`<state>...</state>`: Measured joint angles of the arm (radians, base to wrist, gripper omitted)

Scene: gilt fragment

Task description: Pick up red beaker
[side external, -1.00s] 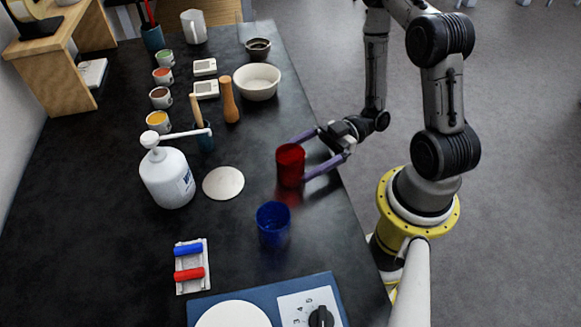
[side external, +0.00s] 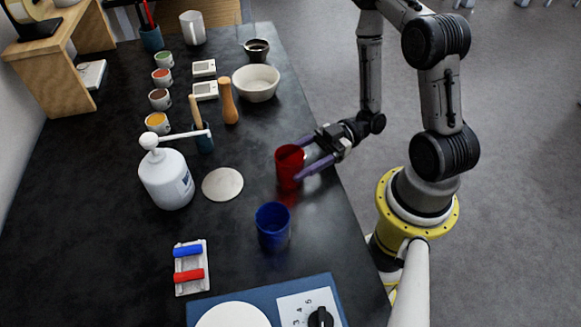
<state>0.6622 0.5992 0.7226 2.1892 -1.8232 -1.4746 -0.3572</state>
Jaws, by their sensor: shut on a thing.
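The red beaker (side external: 288,167) stands upright near the right edge of the black table, behind and slightly right of the blue beaker. My gripper (side external: 301,158) comes in from the right, with its purple fingers closed on the red beaker. One finger reaches its far side and the other its near side. The beaker's base appears to be on the table or very close to it; I cannot tell exactly.
The blue beaker (side external: 273,227) stands just in front. A white disc (side external: 222,184) and a white pump bottle (side external: 166,178) are to the left. A white bowl (side external: 256,83) and a wooden pestle (side external: 229,101) are behind. A blue-and-white device (side external: 262,305) is at the front.

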